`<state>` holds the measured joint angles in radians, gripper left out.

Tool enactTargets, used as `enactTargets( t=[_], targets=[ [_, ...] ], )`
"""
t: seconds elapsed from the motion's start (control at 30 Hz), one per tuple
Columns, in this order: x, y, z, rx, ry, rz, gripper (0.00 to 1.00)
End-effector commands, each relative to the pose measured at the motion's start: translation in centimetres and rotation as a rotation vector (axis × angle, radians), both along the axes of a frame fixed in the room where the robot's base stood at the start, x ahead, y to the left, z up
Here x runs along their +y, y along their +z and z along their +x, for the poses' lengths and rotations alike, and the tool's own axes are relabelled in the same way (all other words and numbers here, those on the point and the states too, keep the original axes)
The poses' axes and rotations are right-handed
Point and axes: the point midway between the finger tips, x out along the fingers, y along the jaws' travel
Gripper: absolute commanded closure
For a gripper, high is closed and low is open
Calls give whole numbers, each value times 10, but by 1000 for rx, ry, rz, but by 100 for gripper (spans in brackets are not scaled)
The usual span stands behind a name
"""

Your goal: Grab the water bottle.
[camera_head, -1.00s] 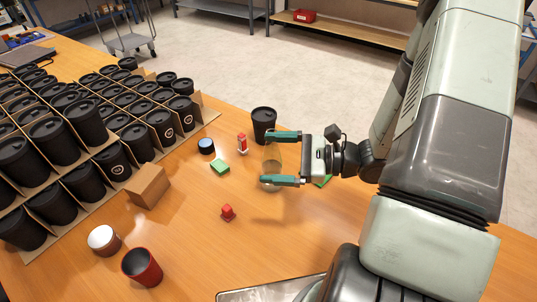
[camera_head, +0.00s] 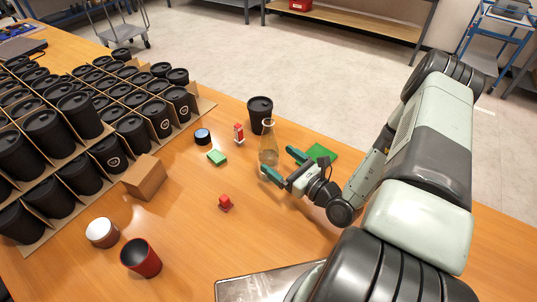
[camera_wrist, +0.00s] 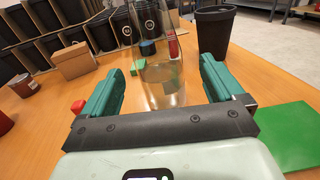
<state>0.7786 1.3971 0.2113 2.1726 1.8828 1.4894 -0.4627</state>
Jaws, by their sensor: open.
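The clear glass water bottle (camera_head: 268,148), with a wide body and narrow neck, stands upright on the wooden table. My gripper (camera_head: 278,162) is open, with its teal fingers pointing at the bottle from its right and front side. In the wrist view the bottle (camera_wrist: 160,72) shows between and ahead of the two fingers (camera_wrist: 163,75), and its top is cut off by the picture edge. I cannot tell whether either finger touches it.
A black cup (camera_head: 260,115) stands just behind the bottle. A red-and-white item (camera_head: 238,134), a green block (camera_head: 217,158) and a red cube (camera_head: 225,203) lie to its left. A green square (camera_head: 321,153) lies right of my gripper. Crated black cups (camera_head: 80,115) fill the left.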

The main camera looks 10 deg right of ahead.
Motion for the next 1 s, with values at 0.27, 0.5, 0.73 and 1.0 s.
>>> enactTargets(
  t=[0.27, 0.5, 0.73, 1.0],
  targets=[
    [23, 2, 31, -1, 4, -2, 6],
    [30, 2, 42, 0, 1, 0, 6],
    [30, 2, 41, 0, 1, 0, 21],
    [30, 2, 41, 0, 2, 0, 62]
  ],
)
